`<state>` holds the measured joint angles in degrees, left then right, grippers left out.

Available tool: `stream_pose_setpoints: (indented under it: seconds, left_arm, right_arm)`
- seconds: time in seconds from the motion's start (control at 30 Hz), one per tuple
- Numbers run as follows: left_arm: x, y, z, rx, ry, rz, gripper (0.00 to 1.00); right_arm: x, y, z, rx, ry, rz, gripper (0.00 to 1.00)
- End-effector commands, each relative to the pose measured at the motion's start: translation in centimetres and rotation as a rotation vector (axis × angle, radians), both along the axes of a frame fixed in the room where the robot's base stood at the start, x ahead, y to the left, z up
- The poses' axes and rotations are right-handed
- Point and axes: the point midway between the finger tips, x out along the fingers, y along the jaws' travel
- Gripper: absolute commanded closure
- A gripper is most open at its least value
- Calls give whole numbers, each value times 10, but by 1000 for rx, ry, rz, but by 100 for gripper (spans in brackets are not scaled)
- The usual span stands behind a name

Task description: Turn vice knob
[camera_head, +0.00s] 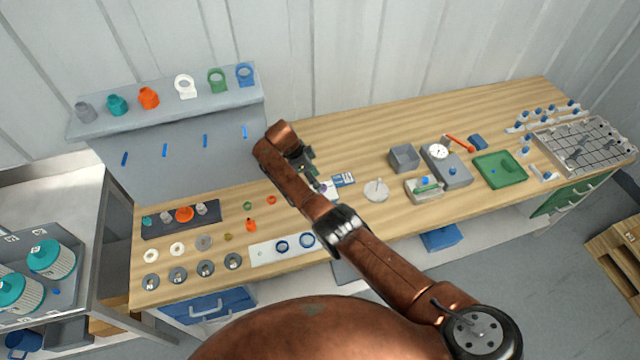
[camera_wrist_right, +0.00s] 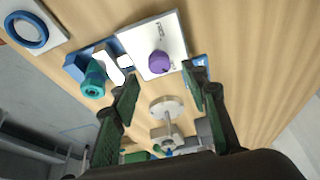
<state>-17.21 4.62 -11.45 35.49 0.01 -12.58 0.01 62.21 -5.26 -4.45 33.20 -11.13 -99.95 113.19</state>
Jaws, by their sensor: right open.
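My right gripper (camera_head: 308,168) is over the middle of the bench in the head view, partly hidden by its own arm. In the right wrist view its dark green fingers (camera_wrist_right: 160,76) are apart with nothing between them. A purple knob (camera_wrist_right: 158,62) on a white marked plate (camera_wrist_right: 140,44) shows just beyond the fingertips. Left of it is a blue and white fixture (camera_wrist_right: 76,66) with a teal ribbed cylinder (camera_wrist_right: 93,80). I cannot tell which knob belongs to the vice. The left gripper is out of view.
A white disc with a post (camera_head: 376,190) stands to the right, with a grey open box (camera_head: 404,157), a dial gauge (camera_head: 438,152) and a green tray (camera_head: 500,169) beyond. A white strip with blue rings (camera_head: 268,253) lies to the left. A shelf (camera_head: 170,115) stands at the back left.

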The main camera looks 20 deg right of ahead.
Motion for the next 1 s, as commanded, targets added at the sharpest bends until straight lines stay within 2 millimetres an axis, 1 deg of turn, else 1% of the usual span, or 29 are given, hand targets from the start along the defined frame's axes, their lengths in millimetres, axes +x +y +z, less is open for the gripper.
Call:
stream_pose_setpoints:
  seconds: [0.03, 0.2, 0.3, 0.4, 0.57, 1.0]
  left_arm:
    - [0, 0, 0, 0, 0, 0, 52]
    - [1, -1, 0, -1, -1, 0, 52]
    - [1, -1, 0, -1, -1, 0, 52]
    - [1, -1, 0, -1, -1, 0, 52]
    - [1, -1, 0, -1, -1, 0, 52]
    - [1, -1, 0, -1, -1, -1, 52]
  right_arm:
    - [1, 5, 11, 3, -3, 1, 58]
    - [2, 18, 41, 1, -2, 1, 58]
    - [2, 23, 54, 1, -2, 1, 58]
    - [1, 26, 62, 0, 1, 0, 58]
    - [2, 28, 67, 0, 0, 0, 58]
    - [2, 28, 66, 0, 0, 0, 58]
